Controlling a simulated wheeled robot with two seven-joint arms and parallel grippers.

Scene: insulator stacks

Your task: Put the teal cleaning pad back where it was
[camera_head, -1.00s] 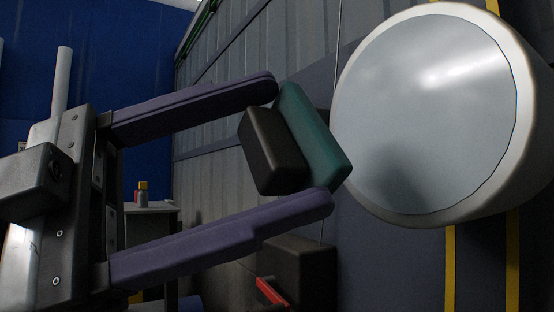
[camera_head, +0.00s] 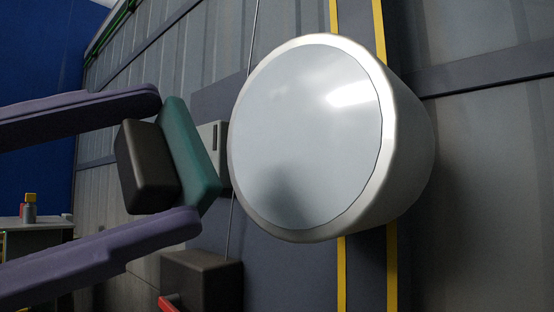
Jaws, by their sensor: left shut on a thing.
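The teal cleaning pad (camera_head: 190,150) has a dark block-shaped back (camera_head: 148,167). It is between the two long purple-grey fingers of my left gripper (camera_head: 172,160), which is shut on it. The pad's teal face is turned right, towards a large white round housing (camera_head: 408,150) with a grey glassy disc front (camera_head: 305,135). A narrow gap shows between the pad and the housing in this view; their distance in depth I cannot tell. My right gripper is not in view.
A dark box (camera_head: 203,280) with a red handle (camera_head: 170,303) is below the pad. A light grey plate (camera_head: 212,150) is behind it. At the lower left stands a table (camera_head: 40,224) with small bottles (camera_head: 29,207). Yellow stripes run down the grey wall at right.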

